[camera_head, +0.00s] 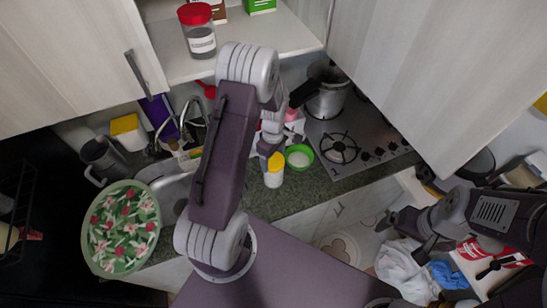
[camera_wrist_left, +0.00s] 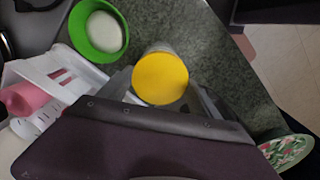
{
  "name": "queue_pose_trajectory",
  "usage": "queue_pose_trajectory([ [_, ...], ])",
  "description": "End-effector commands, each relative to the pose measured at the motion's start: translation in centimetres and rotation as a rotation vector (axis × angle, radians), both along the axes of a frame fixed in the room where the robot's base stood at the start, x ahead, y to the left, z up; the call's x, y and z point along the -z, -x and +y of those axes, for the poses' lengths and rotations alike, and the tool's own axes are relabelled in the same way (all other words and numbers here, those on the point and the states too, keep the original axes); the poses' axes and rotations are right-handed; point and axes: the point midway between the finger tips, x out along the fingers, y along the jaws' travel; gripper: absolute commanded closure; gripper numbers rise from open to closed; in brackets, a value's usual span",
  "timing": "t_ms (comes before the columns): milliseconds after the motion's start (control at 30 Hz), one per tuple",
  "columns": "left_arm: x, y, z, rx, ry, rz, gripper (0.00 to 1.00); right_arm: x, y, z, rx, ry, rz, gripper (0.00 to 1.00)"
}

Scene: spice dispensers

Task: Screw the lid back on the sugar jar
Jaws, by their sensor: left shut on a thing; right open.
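A jar with a yellow lid (camera_head: 276,161) and a pale body (camera_head: 273,180) is upright near the counter's front edge. I take it for the sugar jar; its label is not readable. The lid sits on top of the jar; how tightly it is seated cannot be told. My left gripper (camera_head: 268,151) reaches down to it and is shut on it. In the left wrist view the yellow lid (camera_wrist_left: 160,78) lies between the fingers, with the jar body mostly hidden below. My right gripper (camera_head: 405,230) is open and empty, low at the right, away from the jar.
A green bowl (camera_head: 299,156) with white contents stands right beside the jar. A stove (camera_head: 345,135) with a pot (camera_head: 326,95) is to the right. A sink (camera_head: 172,190) and a floral tray (camera_head: 122,228) are left. A red-lidded jar (camera_head: 199,35) stands on the shelf above.

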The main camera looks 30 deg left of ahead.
Motion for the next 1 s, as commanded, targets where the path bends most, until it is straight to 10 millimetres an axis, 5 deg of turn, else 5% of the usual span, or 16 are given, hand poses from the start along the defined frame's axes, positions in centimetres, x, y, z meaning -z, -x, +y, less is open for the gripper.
queue_pose_trajectory([
  [1000,2.0,0.0,0.0,0.000,0.000,-0.001,0.72,1.5,0.0,0.0,0.000,0.000,0.000,0.02],
])
